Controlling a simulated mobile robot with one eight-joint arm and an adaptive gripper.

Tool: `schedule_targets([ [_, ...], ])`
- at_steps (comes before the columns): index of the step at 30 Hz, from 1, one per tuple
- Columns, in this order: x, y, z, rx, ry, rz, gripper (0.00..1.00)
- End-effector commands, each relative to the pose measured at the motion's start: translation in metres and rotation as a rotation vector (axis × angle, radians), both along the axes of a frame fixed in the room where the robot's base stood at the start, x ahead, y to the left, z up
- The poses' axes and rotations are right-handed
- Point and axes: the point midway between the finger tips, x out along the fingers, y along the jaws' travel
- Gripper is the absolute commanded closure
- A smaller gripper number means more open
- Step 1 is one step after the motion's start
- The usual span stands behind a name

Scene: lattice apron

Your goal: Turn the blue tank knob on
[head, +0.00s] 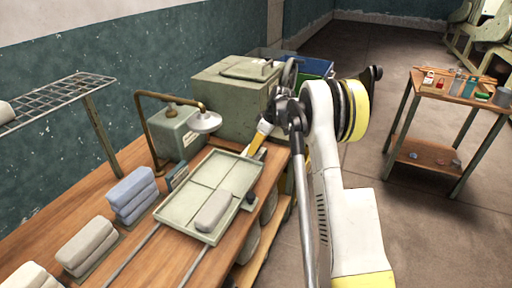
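I cannot make out a blue tank knob in the head view. A blue open-topped container (315,66) shows behind the green-grey box machine, partly hidden by it; no knob shows on it. My gripper (276,118) is the dark grey end of my arm, over the bench's right side, in front of the machine. Its fingers are small and overlap other parts, so I cannot tell whether they are open. A yellow and white piece (257,138) shows just below it; whether it is held is unclear.
The wooden bench (180,255) carries a green-grey tray (182,213) with a grey block, folded cloth stacks (132,194), a small box (176,132) with a bent pipe, and the box machine (236,103). A small table (450,88) with tools stands right. Floor between is clear.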

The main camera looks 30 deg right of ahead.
Motion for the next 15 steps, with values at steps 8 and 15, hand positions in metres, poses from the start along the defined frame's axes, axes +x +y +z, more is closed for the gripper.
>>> schedule_targets([
  [8, -0.0001, 0.0000, 0.0002, 0.000, 0.000, 0.000, 0.98],
  [15, -0.0001, 0.0002, 0.0000, 0.000, 0.000, -0.002, 0.99],
])
